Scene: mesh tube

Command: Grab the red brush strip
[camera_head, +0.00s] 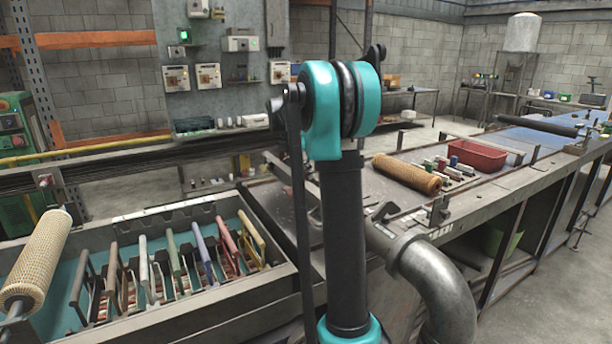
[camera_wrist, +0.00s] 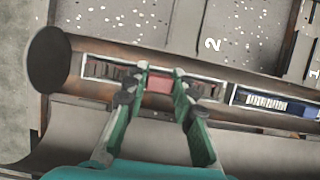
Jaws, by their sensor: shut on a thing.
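In the wrist view my gripper (camera_wrist: 160,76) has its two green fingers closed on either side of a red block-like piece (camera_wrist: 159,84), which looks like the red brush strip. The piece sits in or just over a white-edged slot (camera_wrist: 215,90), and I cannot tell whether it is lifted. Its ends are partly hidden by the fingers. The gripper does not show in the head view, where only my arm stands in front. A row of coloured upright strips, one of them reddish (camera_head: 227,240), stands in the tank at lower left.
In the wrist view a blue piece with white bristles (camera_wrist: 265,102) lies in a slot to the right. A dark round end (camera_wrist: 47,60) is at left. In the head view a tan mesh roll (camera_head: 406,174) and a red bin (camera_head: 477,155) rest on the long bench.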

